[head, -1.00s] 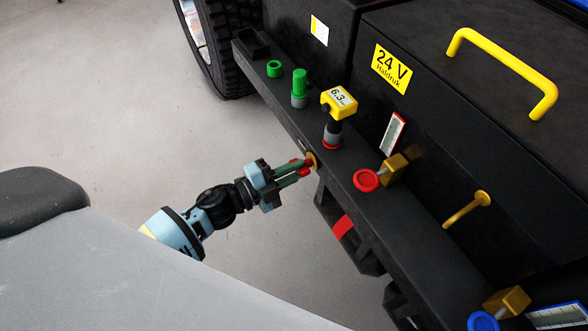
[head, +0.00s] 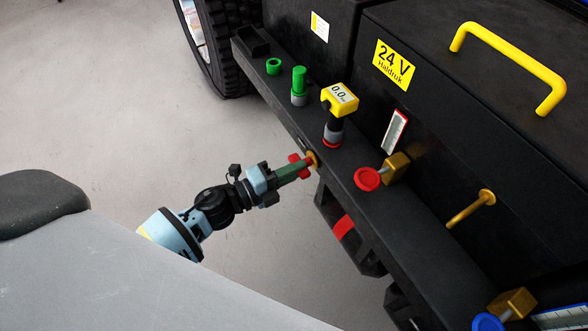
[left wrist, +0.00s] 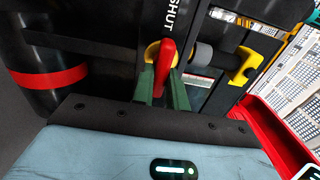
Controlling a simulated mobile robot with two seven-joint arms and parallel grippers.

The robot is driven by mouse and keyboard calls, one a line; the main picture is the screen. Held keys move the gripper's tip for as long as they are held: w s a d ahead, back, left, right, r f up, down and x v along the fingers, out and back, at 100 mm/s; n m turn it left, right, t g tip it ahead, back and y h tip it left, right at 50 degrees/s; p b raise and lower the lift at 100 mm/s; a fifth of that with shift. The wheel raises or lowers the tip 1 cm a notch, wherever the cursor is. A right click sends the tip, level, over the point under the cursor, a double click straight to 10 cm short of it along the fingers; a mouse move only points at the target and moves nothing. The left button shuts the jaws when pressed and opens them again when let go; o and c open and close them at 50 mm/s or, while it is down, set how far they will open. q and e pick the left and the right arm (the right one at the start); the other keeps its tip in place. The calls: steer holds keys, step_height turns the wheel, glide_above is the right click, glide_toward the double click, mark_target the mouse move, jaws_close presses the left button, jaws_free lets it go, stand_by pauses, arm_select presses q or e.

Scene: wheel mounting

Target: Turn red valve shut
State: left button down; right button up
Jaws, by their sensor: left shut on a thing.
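The red valve handle (head: 300,162) sits on a round brass fitting (head: 313,158) on the front face of the black ledge. My left gripper (head: 296,171) is shut on the handle, with its green fingers on either side of it. In the left wrist view the red handle (left wrist: 165,60) stands between the two green fingers (left wrist: 163,88), close to the lettering SHUT (left wrist: 174,14). A yellow gauge (head: 340,98) above on the ledge reads 0.0. My right gripper is not in view.
A red round knob (head: 367,179) on a brass block and a blue knob (head: 484,321) stand along the ledge to the right. Green fittings (head: 299,82) stand to the left of the gauge. A yellow handle (head: 510,60) tops the box. Open floor lies left of the ledge.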

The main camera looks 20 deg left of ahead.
arm_select(q)
steer(key=c, duration=1.4)
jaws_free()
steer(key=v, duration=0.7)
steer(key=shift+s+a, duration=0.25)
steer(key=shift+s, duration=0.1)
